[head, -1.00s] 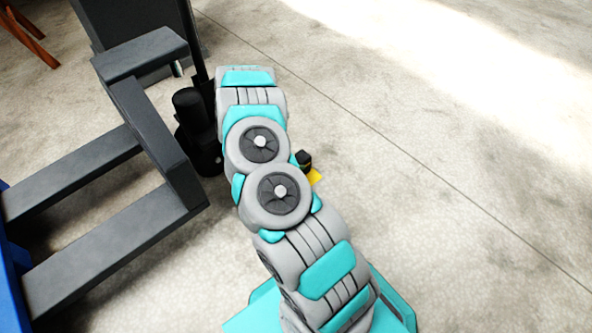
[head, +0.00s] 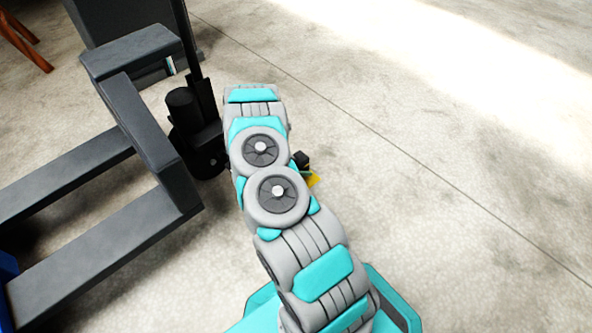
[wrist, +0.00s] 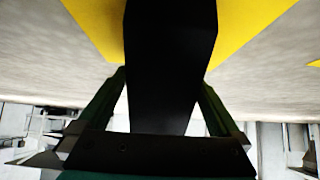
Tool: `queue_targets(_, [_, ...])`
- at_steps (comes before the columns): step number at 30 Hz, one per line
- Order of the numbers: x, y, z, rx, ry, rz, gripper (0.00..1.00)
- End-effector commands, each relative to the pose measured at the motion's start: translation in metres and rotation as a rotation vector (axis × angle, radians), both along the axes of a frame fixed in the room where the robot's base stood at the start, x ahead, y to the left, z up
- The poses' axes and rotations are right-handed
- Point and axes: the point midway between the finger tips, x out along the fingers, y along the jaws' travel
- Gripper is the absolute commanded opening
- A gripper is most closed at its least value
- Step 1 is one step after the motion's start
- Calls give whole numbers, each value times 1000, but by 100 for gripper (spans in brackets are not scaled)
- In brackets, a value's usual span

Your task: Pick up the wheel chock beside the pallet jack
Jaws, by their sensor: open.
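My gripper (wrist: 163,80) is open, with one dark finger on each side of the black block. I cannot tell whether the fingers touch it. The pallet jack (head: 150,130) is dark grey and stands left of my arm.
The pallet jack's two forks reach toward the lower left, and its black upright and wheel part (head: 195,130) stand close to my arm. Wooden legs (head: 25,40) show at the top left. The concrete floor (head: 430,150) on the right is clear.

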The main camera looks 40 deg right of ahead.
Motion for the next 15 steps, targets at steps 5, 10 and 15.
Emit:
queue_targets(5, [1,-6,-5,-1,-2,-1,100])
queue_targets(10, [1,-5,-4,-1,-1,0,93])
queue_targets(15, [1,-5,-4,-1,-1,0,74])
